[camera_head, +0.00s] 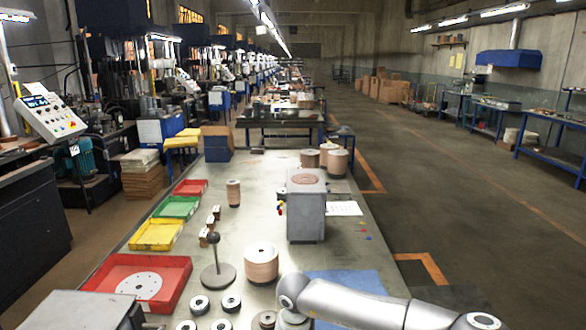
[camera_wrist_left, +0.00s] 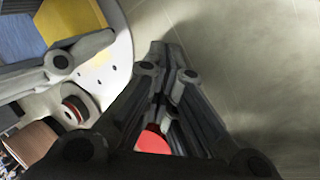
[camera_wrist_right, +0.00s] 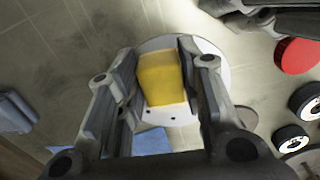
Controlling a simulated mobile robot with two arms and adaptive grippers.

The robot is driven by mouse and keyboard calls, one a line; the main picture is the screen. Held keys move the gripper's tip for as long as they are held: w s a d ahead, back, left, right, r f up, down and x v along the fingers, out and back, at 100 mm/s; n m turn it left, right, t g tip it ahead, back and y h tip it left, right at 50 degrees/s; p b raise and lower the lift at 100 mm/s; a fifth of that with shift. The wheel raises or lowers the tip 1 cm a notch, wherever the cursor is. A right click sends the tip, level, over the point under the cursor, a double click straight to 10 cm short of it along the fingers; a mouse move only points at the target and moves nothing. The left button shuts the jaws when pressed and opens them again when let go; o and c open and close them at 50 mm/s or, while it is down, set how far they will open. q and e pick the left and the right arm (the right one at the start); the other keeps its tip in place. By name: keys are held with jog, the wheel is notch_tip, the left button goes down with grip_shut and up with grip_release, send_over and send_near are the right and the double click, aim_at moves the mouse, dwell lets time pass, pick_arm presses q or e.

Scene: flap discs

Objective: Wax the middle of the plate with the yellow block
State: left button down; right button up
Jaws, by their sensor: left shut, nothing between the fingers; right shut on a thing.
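The yellow block (camera_wrist_right: 160,78) sits between the fingers of my right gripper (camera_wrist_right: 158,70), which is shut on it. The round pale plate (camera_wrist_right: 215,72) with small dark holes lies beneath the block, which hides its middle. I cannot tell whether the block touches the plate. In the left wrist view the block (camera_wrist_left: 70,18) and the plate (camera_wrist_left: 112,72) show at the upper left, partly behind my right gripper's finger. The head view does not show the block or either gripper's fingertips.
A red tray (camera_head: 183,272) holding another holed disc (camera_head: 140,286) stands at the left. Several black-rimmed discs (camera_head: 200,305), a stand (camera_head: 217,272) and a disc stack (camera_head: 261,263) are near. A blue sheet (camera_head: 350,281) lies at the right. A red round thing (camera_wrist_right: 297,56) lies beside the plate.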

jog(key=shift+r, duration=3.05)
pick_arm(q)
jog(key=shift+r+p, duration=0.55)
jog(key=shift+r, duration=0.65)
pick_arm(e)
jog(key=shift+r, duration=0.5)
pick_arm(q)
jog(key=shift+r+p, duration=0.6)
jog(key=shift+r, duration=1.2)
pick_arm(e)
jog(key=shift+r, duration=0.6)
pick_arm(q)
jog(key=shift+a, duration=0.1)
jog(key=v, duration=1.2)
